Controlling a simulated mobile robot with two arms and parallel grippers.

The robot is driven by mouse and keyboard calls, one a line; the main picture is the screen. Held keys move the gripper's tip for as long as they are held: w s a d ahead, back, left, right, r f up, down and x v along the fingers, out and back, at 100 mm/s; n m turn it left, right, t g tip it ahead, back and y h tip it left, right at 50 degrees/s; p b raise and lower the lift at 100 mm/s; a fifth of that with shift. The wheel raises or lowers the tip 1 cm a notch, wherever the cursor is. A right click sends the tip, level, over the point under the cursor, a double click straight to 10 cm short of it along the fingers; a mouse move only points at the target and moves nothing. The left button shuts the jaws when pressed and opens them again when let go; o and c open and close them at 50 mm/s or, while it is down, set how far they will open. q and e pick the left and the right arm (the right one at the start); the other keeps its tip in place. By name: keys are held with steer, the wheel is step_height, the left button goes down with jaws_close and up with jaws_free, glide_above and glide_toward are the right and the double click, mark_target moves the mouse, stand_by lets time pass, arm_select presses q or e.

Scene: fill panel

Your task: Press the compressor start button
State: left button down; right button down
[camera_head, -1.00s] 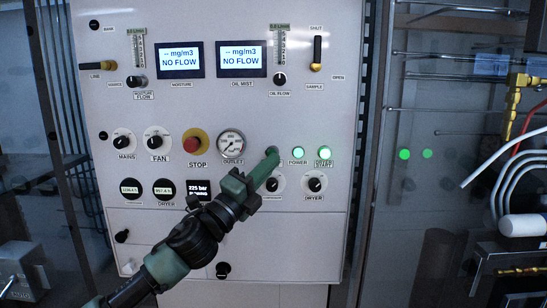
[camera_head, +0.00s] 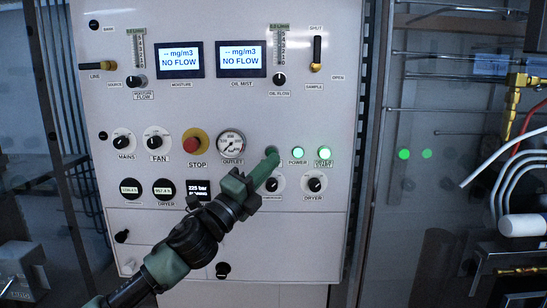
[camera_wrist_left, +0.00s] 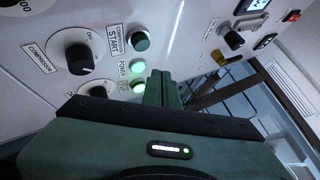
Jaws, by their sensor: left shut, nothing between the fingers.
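My left gripper (camera_head: 269,160) is shut and empty, its green fingertips just in front of the panel. In the head view they cover most of the compressor start button, so I cannot tell whether they touch it. In the left wrist view the compressor start button (camera_wrist_left: 140,40) is round, dark green and unlit, beside its label. The shut fingers (camera_wrist_left: 162,84) point toward the panel there, with their tips beside the button row and not over the compressor start button in the picture. My right gripper is in neither view.
Lit green power (camera_head: 298,153) and dryer start (camera_head: 324,153) buttons are right of my fingertips. The outlet gauge (camera_head: 231,143) and red stop button (camera_head: 196,142) are left. A compressor knob (camera_wrist_left: 82,52) and dryer knob (camera_head: 315,184) are close by.

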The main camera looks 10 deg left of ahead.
arm_select(q)
steer(key=shift+w+a, duration=0.3)
steer(key=shift+w, duration=0.5)
steer(key=shift+w+a, duration=0.25)
steer(key=shift+w, duration=0.5)
steer(key=shift+w+a, duration=0.15)
steer(key=shift+w, duration=0.35)
steer(key=shift+s, duration=0.2)
stand_by(0.4)
steer(key=shift+s+d, duration=0.2)
steer(key=shift+s, duration=0.5)
